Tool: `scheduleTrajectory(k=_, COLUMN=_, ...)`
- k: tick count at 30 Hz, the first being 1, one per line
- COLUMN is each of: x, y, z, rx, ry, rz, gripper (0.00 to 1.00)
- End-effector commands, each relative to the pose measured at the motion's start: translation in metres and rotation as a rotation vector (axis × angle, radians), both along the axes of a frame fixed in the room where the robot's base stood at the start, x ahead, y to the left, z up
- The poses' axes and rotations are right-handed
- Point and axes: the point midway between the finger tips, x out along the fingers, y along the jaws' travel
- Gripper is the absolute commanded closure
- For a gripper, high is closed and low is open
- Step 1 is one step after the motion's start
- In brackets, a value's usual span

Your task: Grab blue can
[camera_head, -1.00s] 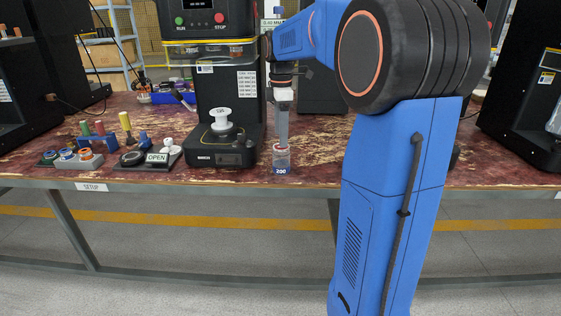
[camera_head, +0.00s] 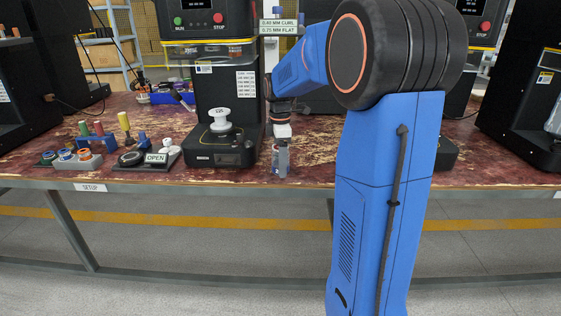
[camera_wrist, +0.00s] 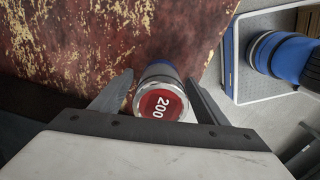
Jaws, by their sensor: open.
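A small can (camera_head: 281,172) stands upright near the front edge of the worn red table, below my gripper. In the wrist view the can (camera_wrist: 162,74) shows a red top marked 200, a silver rim and some blue on its far side. My gripper (camera_head: 281,150) points down over it in the head view. In the wrist view my gripper (camera_wrist: 159,82) is open, with one finger on each side of the can. I cannot tell whether either finger touches it.
A black machine (camera_head: 220,140) with a white spool-like part stands just left of the can. A dark tray (camera_head: 148,158) with an OPEN sign and several coloured parts lie farther left. The table's front edge (camera_head: 200,185) is close to the can.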

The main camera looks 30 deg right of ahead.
Motion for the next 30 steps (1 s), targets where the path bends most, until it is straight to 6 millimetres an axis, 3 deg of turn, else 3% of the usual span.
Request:
scheduleTrajectory(k=7, x=0.0, y=0.0, z=-0.002, rx=0.0, ry=0.0, rz=0.0, gripper=0.32)
scheduleTrajectory(k=13, x=0.0, y=0.0, z=-0.001, rx=0.0, ry=0.0, rz=0.0, gripper=0.76)
scheduleTrajectory(k=23, x=0.0, y=0.0, z=0.002, rx=0.0, ry=-0.001, rz=0.0, gripper=0.76)
scheduleTrajectory(k=30, x=0.0, y=0.0, z=0.036, rx=-0.002, ry=-0.004, rz=0.0, gripper=0.76)
